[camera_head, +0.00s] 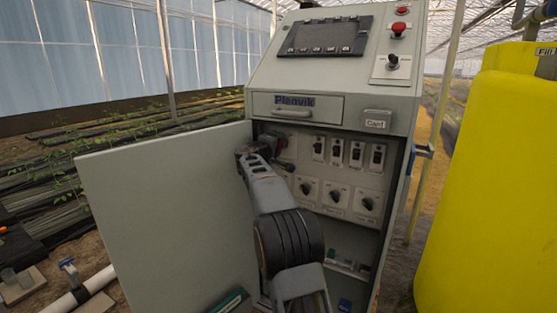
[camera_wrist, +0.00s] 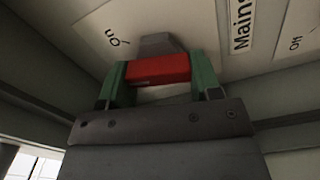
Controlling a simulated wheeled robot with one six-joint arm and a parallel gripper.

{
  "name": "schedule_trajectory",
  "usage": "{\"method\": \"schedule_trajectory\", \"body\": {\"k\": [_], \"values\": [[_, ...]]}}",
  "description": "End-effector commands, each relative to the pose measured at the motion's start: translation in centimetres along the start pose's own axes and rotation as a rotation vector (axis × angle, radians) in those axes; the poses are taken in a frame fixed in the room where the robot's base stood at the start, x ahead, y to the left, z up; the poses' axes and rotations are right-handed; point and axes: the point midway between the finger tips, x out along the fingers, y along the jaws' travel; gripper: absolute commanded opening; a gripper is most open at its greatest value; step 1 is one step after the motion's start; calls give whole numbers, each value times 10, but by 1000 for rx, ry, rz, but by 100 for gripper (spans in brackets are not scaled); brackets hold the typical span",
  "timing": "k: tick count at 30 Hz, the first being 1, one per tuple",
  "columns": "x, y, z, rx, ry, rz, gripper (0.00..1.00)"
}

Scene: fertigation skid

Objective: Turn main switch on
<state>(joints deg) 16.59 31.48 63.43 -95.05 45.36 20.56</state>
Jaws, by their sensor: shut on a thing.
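My gripper (camera_wrist: 160,75) has green fingers shut on the red handle, one on each side.
The cabinet door (camera_head: 165,220) stands open on the left. Several small breakers (camera_head: 337,152) and rotary knobs (camera_head: 335,195) are to the right of my gripper. A yellow tank (camera_head: 490,190) stands at the right.

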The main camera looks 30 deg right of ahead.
Motion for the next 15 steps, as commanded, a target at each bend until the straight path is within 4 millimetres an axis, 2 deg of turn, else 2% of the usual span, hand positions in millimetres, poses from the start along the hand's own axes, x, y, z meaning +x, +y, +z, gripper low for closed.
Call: {"method": "schedule_trajectory", "body": {"k": [1, 15], "values": [[-1, -9, 0, 46, 3, -2, 34], [-1, -5, 0, 411, 0, -6, 34]]}}
